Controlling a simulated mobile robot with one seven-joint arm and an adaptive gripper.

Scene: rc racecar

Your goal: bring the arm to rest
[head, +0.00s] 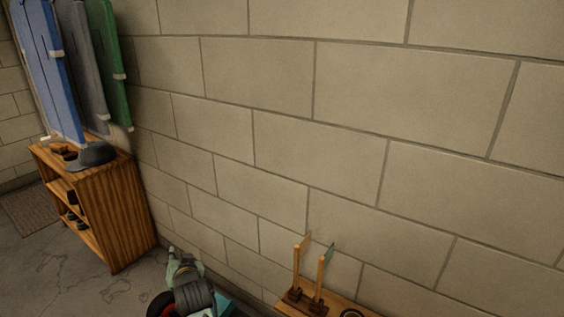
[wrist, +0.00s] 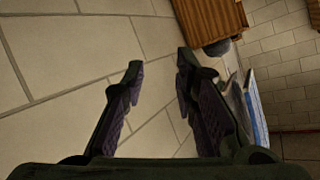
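My gripper (wrist: 159,68) shows in the wrist view with its two dark fingers spread apart. Nothing is held between the fingers, and only the block wall shows behind the gap. I cannot make out the gripper's fingers there.
A wooden shelf unit (head: 125,215) with a dark cap (head: 92,154) on top stands at left, below hanging blue, grey and green garments (head: 118,75). A wooden surface (head: 345,306) with two upright wooden pieces is at bottom. The block wall (head: 330,130) fills the background.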

